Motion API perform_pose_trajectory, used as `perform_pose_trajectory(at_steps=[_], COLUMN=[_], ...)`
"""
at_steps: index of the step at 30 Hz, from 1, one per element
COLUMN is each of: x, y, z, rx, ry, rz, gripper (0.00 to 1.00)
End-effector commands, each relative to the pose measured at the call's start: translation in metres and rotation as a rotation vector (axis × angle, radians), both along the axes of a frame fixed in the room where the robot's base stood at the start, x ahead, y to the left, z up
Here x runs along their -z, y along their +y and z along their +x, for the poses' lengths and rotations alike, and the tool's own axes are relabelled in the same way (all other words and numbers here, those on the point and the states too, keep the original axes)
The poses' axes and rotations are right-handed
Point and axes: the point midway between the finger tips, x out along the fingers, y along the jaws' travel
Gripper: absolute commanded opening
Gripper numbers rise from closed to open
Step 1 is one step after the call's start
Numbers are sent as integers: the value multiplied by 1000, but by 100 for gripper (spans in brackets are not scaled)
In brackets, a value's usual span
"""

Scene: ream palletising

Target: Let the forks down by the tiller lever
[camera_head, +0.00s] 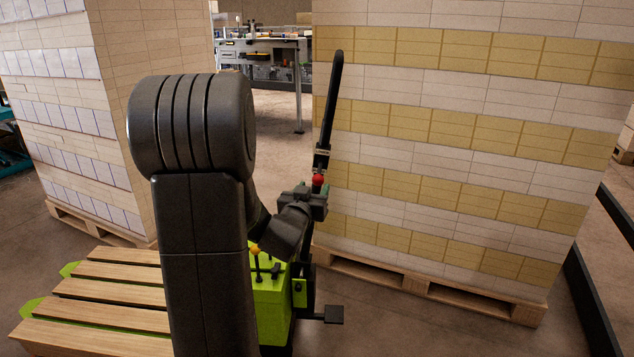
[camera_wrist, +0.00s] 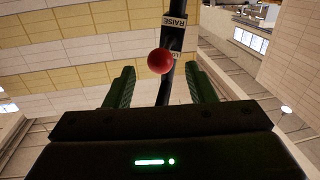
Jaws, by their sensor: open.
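The tiller (camera_head: 333,100) of the lime-green pallet truck (camera_head: 272,315) stands up as a black bar, leaning slightly. The lever's red knob (camera_head: 318,180) is on the tiller; in the wrist view the red knob (camera_wrist: 160,61) shows in front of the bar, by a RAISE label and a partly hidden second label. My gripper (camera_head: 312,197) is at the knob; in the wrist view its green fingers stand apart on either side of the bar, with the knob near their tips. I cannot tell whether they touch it. The green fork tips (camera_head: 68,269) show under a slatted wooden pallet.
A tall ream stack (camera_head: 470,150) on a wooden pallet (camera_head: 430,287) stands close behind and right of the tiller. Another stack (camera_head: 140,120) stands at the left. An orange knob (camera_head: 255,249) is on the truck body. Open floor (camera_head: 278,130) shows between the stacks.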

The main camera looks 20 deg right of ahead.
Motion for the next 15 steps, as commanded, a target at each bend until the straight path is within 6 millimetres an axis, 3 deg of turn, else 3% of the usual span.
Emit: perform_pose_trajectory(at_steps=[6, 15], x=[0, 0], y=[-25, -36], z=[29, 41], rx=[1, 0], ry=[-1, 1], rz=[1, 1], gripper=[50, 50])
